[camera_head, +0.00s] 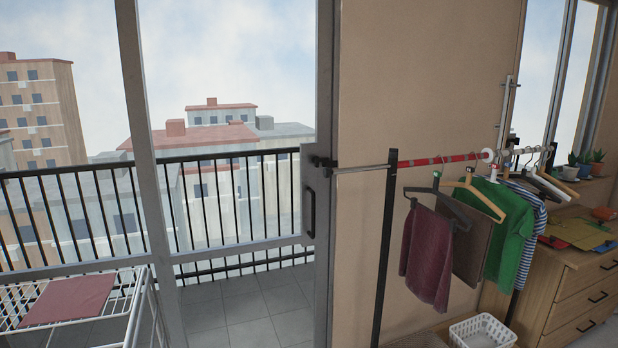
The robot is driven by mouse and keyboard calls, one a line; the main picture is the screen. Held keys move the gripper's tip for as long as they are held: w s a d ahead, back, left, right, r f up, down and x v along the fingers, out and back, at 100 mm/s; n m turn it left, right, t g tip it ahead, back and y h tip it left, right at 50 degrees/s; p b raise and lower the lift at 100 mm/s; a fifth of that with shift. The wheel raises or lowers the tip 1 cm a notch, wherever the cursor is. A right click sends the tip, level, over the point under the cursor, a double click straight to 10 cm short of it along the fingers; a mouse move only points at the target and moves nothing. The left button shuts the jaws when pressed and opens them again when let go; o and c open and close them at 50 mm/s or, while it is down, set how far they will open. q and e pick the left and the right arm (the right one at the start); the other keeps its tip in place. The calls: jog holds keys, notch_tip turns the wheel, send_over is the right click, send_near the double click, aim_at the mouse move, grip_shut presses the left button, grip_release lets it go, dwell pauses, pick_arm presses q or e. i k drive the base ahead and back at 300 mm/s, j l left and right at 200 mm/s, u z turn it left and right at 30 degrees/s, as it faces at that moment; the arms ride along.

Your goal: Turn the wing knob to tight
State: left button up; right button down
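A clothes rail (440,160) with a red section runs across the wall at the right of the head view. A small dark fitting (321,162) sits at the rail's left end, by the door frame. A round white piece (488,155) sits at the right end of the red section. I cannot tell for sure which of these is the wing knob; both are too small to show whether they are tight. Neither of my grippers is in view.
Garments hang under the rail, including a maroon cloth (427,257) and a green shirt (510,230). A white basket (482,332) stands below. A wooden dresser (575,290) is at right. A white drying rack (135,318) with a red cloth (70,299) is at lower left.

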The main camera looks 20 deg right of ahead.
aim_at(393, 152)
jog(key=z, duration=1.5)
